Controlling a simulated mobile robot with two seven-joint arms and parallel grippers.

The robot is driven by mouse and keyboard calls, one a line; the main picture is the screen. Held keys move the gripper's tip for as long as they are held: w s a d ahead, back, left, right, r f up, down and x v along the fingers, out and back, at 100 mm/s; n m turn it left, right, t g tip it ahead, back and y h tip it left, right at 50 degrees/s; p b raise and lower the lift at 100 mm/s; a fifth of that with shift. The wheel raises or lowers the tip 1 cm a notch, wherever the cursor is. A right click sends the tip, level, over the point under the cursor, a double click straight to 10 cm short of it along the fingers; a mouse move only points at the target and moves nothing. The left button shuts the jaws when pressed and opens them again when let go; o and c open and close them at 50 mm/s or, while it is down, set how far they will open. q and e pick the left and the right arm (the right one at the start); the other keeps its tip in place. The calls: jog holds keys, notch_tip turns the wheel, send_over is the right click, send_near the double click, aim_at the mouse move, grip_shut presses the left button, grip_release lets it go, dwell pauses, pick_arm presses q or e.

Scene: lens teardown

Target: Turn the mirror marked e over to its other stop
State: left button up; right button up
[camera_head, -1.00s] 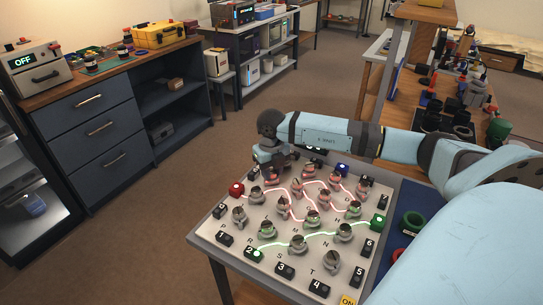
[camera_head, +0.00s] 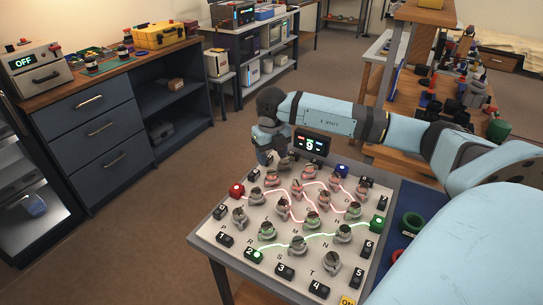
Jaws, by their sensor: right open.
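My right gripper (camera_head: 272,160) is open and points down over the board's far left edge, above and behind the back mirrors. It looks empty, and its fingertips are hard to make out. It hides part of the board's back-left corner. My left gripper is not in view.
A small display (camera_head: 311,146) reading 9 stands behind. A dark green ring (camera_head: 412,222) lies to the right.

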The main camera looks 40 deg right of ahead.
aim_at(271, 173)
notch_tip(271, 173, up, 7)
jog(key=shift+r, duration=0.2)
dwell(0.6)
